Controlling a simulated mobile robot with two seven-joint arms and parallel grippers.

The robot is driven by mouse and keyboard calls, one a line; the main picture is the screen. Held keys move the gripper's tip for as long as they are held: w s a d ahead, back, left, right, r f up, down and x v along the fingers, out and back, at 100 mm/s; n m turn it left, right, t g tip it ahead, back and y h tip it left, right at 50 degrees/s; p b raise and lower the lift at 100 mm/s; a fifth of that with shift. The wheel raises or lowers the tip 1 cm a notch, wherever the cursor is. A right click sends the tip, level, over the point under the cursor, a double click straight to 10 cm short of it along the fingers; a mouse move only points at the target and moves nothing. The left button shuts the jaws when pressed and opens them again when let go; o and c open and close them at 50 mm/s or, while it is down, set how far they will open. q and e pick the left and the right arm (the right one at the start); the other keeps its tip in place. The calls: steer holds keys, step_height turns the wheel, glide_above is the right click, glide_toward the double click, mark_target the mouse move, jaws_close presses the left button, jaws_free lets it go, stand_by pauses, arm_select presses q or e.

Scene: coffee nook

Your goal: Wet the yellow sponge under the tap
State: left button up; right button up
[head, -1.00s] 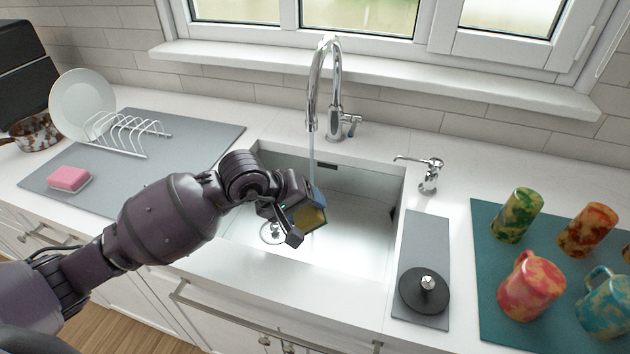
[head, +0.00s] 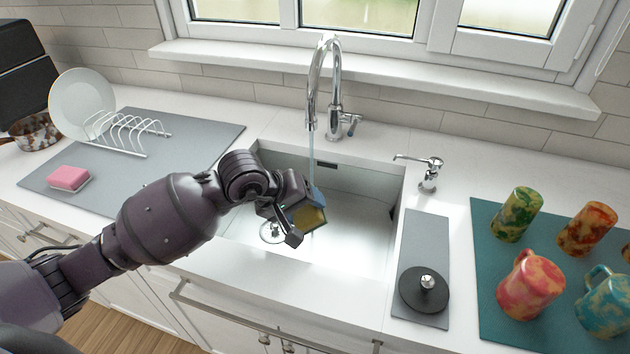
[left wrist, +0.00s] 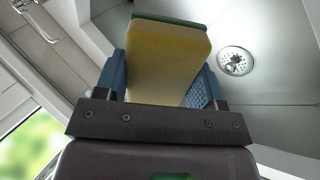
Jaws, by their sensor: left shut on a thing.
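The yellow sponge (head: 309,217) is in my left gripper (head: 303,208), over the sink basin (head: 350,237). In the left wrist view the sponge (left wrist: 167,60) shows a yellow body with a green layer along its far edge. The blue fingers of the left gripper (left wrist: 160,82) press on its two sides. The chrome tap (head: 333,85) stands behind the sink. A stream of water (head: 311,155) runs down from its spout to the gripper and sponge; the exact spot it meets is hard to see. My right gripper is not in view.
A pink sponge (head: 69,178) on a small dish and a white rack (head: 128,132) are on the grey mat at left. A soap dispenser (head: 429,174), a dark round stopper (head: 424,289) and several mugs, including a red one (head: 529,285), stand at right.

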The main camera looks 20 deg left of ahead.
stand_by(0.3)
arm_select(q)
steer(key=shift+s+r+p, duration=0.5)
steer(key=shift+s+r, duration=0.2)
steer(key=shift+s+d+r+p, duration=0.1)
steer(key=shift+s+r+p, duration=0.3)
steer(key=shift+s+r, duration=0.4)
steer(key=shift+s+d+r+p, duration=0.1)
steer(key=shift+s+r+p, duration=0.35)
steer(key=shift+s, duration=0.55)
